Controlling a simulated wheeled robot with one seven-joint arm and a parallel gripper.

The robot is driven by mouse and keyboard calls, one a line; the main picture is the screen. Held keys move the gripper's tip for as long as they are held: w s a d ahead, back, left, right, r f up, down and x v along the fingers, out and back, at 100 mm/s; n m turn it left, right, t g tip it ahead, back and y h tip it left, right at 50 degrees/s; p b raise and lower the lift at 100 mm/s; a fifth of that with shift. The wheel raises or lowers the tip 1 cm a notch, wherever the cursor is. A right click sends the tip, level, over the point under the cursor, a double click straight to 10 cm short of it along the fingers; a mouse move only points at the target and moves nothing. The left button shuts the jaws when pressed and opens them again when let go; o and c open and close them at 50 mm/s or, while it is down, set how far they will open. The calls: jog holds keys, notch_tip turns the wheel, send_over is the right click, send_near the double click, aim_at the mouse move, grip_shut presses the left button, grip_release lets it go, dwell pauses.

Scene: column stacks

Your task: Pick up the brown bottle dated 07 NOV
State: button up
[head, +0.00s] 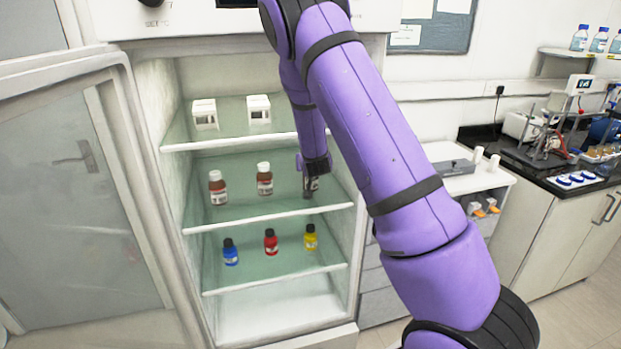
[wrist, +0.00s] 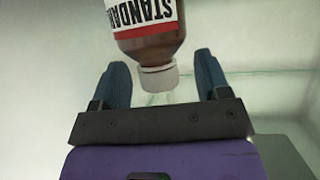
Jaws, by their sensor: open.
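Brown bottles with white caps stand on the middle shelf of the open cabinet: a left one (head: 217,188), a middle one (head: 264,179) and a right one (head: 314,184) mostly hidden by my gripper (head: 309,190). In the wrist view, a brown bottle (wrist: 150,45) with a white and red label reading "STANDA..." appears upside down. Its white cap (wrist: 158,78) lies between the two blue fingers of my gripper (wrist: 167,80). The fingers are open, with a gap on each side of the cap. No date is readable on any bottle.
White boxes (head: 204,113) stand on the top shelf. Blue (head: 230,252), red (head: 270,242) and yellow (head: 310,238) bottles stand on the shelf below. The cabinet's open door (head: 75,190) is at left, and a white drawer unit (head: 470,180) is at right.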

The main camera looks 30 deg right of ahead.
jog(key=shift+c, duration=0.4)
jog(key=shift+f, duration=0.1)
grip_shut()
